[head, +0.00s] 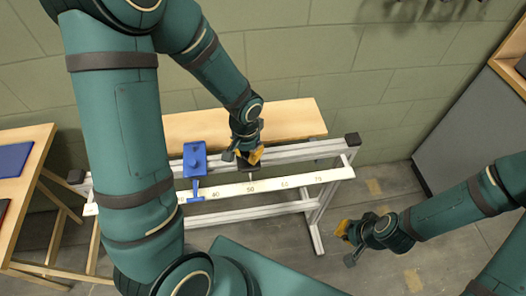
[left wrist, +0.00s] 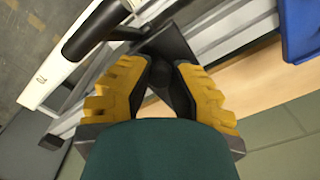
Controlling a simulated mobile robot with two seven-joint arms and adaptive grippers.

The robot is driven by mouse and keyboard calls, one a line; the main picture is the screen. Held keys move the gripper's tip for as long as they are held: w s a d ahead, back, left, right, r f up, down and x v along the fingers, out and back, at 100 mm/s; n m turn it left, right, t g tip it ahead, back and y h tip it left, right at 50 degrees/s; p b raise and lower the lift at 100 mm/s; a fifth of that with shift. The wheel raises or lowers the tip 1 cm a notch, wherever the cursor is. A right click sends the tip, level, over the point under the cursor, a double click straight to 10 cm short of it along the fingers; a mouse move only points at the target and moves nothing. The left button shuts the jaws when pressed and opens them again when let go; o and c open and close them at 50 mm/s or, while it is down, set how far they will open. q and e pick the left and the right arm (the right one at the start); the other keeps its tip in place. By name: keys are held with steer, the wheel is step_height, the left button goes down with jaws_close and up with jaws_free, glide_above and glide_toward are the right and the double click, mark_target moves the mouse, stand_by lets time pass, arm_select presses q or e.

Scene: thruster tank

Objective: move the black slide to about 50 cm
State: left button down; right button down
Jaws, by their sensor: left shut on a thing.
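The black slide (head: 246,167) sits on the metal rail of the stand and is mostly hidden by my left gripper in the head view. It lies just behind the 50 mark of the white scale (head: 234,191); its exact reading cannot be told. In the left wrist view the slide (left wrist: 174,48) shows its dark body and a black arm reaching over the scale (left wrist: 48,75). My left gripper (head: 250,157) is shut on the slide, its yellow fingertips (left wrist: 157,80) around its upper part. My right gripper (head: 345,243) is open and empty, right of the stand.
A blue slide (head: 195,160) stands on the same rail to the left, its pointer left of the 40 mark; it also shows in the left wrist view (left wrist: 300,30). A wooden board (head: 290,117) lies behind the rail. A wooden table (head: 35,165) stands far left, a grey cabinet (head: 465,120) right.

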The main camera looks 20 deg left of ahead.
mark_target(246, 154)
arm_select(q)
steer(key=shift+s+a+f, duration=0.1)
steer(key=shift+s+a, duration=0.2)
steer(key=shift+d, duration=0.15)
steer(key=c, duration=0.7)
jaws_free()
steer(key=shift+w, duration=0.15)
steer(key=shift+c, duration=0.2)
step_height(246, 154, up, 12)
